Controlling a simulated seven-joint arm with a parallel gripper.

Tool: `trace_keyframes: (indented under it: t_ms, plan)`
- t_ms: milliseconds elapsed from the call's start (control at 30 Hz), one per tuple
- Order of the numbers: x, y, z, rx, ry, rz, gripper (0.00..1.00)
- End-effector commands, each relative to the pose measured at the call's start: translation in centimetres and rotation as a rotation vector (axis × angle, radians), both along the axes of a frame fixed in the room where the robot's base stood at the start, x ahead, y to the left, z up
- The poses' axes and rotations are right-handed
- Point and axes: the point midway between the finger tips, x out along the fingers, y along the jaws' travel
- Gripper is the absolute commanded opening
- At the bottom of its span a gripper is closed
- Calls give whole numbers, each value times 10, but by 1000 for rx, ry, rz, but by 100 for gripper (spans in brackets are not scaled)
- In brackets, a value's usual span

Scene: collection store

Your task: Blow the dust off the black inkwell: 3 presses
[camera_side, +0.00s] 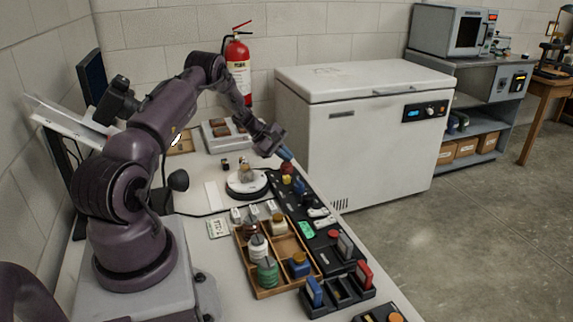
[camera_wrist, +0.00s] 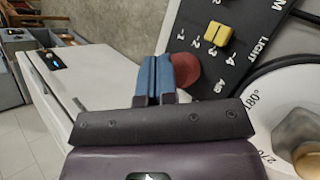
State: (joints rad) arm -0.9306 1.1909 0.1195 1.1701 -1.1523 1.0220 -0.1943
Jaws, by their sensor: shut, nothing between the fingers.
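A faceted inkwell with a tan top (camera_side: 246,173) stands on the round white turntable (camera_side: 233,189). It shows partly at the right edge of the wrist view (camera_wrist: 303,140), brownish there; I cannot confirm it is the black inkwell. A red round button (camera_wrist: 186,70) by the word AIR sits on the black control panel (camera_wrist: 253,42); it also shows in the side view (camera_side: 287,168). My gripper (camera_wrist: 152,76) has blue fingers, shut and empty. In the side view my gripper (camera_side: 287,154) is just above the red button. I cannot tell whether they touch.
A yellow LIGHT knob (camera_wrist: 218,33) is close to the red button. A wooden tray (camera_side: 270,292) with several bottles stands nearer the camera. Small white tags (camera_side: 254,211) lie between tray and turntable. A white chest freezer (camera_side: 365,145) stands beyond the table's right edge.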

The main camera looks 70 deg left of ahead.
Motion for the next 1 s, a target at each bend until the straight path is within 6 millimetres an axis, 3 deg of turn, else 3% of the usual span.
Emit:
trace_keyframes:
  t_ms: [1000]
  plan:
    - [0, 0, -13, -1, 1, 0, 0]
